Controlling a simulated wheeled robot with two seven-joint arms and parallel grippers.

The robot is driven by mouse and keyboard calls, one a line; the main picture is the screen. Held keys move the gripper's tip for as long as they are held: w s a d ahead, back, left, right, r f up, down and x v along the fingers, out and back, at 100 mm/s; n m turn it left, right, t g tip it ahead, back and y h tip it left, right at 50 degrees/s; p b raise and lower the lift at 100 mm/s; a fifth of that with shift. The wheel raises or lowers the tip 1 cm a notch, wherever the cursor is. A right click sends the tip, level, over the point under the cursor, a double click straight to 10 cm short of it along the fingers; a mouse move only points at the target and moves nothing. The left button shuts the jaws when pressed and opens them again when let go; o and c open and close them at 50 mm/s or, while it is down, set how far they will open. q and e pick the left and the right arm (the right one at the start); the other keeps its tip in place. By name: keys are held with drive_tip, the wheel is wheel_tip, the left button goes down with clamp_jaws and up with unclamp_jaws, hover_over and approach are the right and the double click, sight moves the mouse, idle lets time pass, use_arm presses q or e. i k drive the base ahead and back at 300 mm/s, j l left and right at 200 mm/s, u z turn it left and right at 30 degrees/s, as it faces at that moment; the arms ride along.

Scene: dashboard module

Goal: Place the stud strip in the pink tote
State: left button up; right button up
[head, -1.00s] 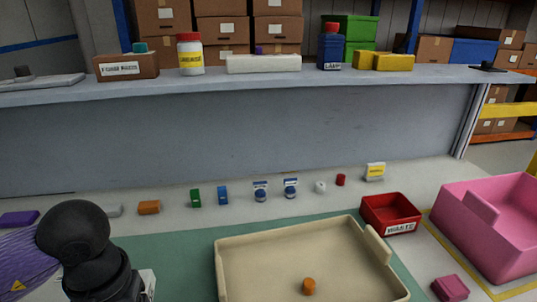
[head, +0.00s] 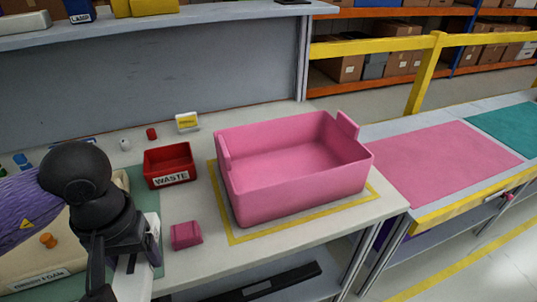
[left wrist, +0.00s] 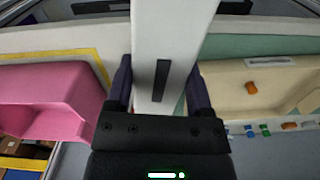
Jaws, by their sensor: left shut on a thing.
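The pink tote (head: 290,165) stands on the right end of the bench, inside a yellow taped outline, open at the top. It looks empty. It also shows at the left of the left wrist view (left wrist: 45,100). My left gripper (left wrist: 158,88) is shut on a white strip (left wrist: 172,35) with a dark slot, which looks like the stud strip. The strip runs up out of the left wrist picture. In the head view my left gripper (head: 112,262) is at the lower left, left of the tote and apart from it. My right gripper is not in view.
A red waste bin (head: 168,168) and a small pink block (head: 186,235) lie between my left arm and the tote. A beige tray (head: 30,270) with an orange piece (head: 48,240) is at the left. A pink mat (head: 440,162) lies on another table to the right.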

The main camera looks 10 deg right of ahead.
sight(277, 179)
drive_tip(key=i+l+z, duration=0.25)
drive_tip(key=i+l, duration=0.6)
drive_tip(key=l, duration=0.15)
